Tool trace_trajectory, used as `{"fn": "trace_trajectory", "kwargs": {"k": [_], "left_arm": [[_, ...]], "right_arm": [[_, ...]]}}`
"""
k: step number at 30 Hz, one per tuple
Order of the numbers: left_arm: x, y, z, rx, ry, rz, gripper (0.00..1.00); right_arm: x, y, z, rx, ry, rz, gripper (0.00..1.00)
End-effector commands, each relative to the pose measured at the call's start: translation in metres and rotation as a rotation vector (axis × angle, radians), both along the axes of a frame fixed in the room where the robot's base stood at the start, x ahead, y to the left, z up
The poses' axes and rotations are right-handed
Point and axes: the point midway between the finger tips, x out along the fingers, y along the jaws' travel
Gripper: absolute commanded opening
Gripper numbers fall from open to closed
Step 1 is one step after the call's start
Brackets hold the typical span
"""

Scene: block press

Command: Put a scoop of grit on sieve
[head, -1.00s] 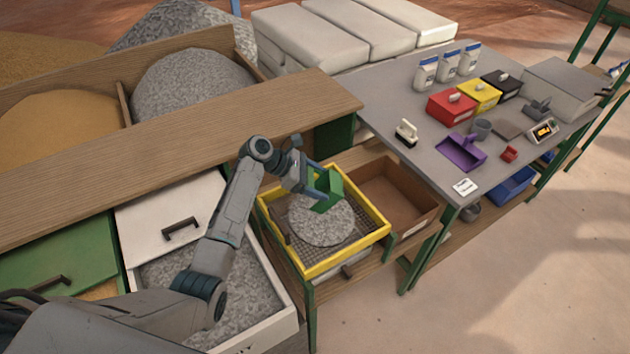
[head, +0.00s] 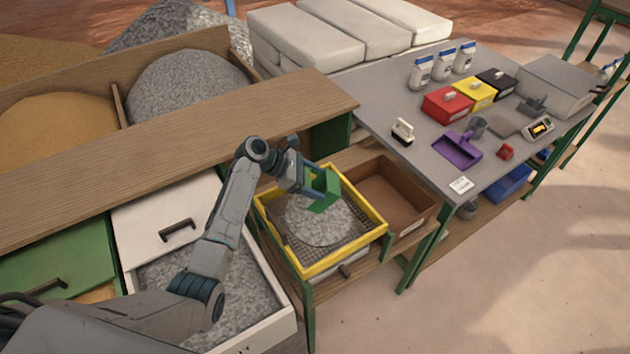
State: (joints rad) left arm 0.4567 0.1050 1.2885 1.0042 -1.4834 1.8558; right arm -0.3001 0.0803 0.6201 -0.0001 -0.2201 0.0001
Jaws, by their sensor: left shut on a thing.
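A yellow-framed sieve (head: 330,264) with a dark mesh sits on the wooden stand, and a round heap of grey grit (head: 318,224) lies on its mesh. My left gripper (head: 316,190) is shut on a green scoop (head: 326,193) and holds it tilted above the back of the heap. The inside of the scoop cannot be seen well. A white-fronted open bin of grey grit (head: 255,282) is at the lower left, partly behind my left arm. My right gripper is not in view.
An empty brown tray (head: 405,223) stands right of the sieve. The grey table (head: 385,95) holds red, yellow and black boxes, a purple dustpan (head: 457,148), a brush (head: 402,130) and a scale (head: 541,128). A wooden ledge (head: 190,140) runs behind my arm.

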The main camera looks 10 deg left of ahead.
Motion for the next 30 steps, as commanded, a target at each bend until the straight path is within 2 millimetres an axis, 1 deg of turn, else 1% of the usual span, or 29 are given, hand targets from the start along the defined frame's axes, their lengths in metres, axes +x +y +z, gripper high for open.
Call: {"fn": "trace_trajectory", "kwargs": {"k": [4, 7, 30], "left_arm": [[0.0, -0.001, 0.002, 0.009, 0.001, -0.001, 0.31], [0.001, -0.002, 0.007, 0.068, 0.014, -0.004, 0.31], [0.001, -0.003, 0.045, 0.783, 0.217, -0.002, 0.31]], "right_arm": [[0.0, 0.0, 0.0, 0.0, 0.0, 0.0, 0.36], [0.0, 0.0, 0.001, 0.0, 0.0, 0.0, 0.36], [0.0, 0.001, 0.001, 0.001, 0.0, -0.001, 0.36]]}}
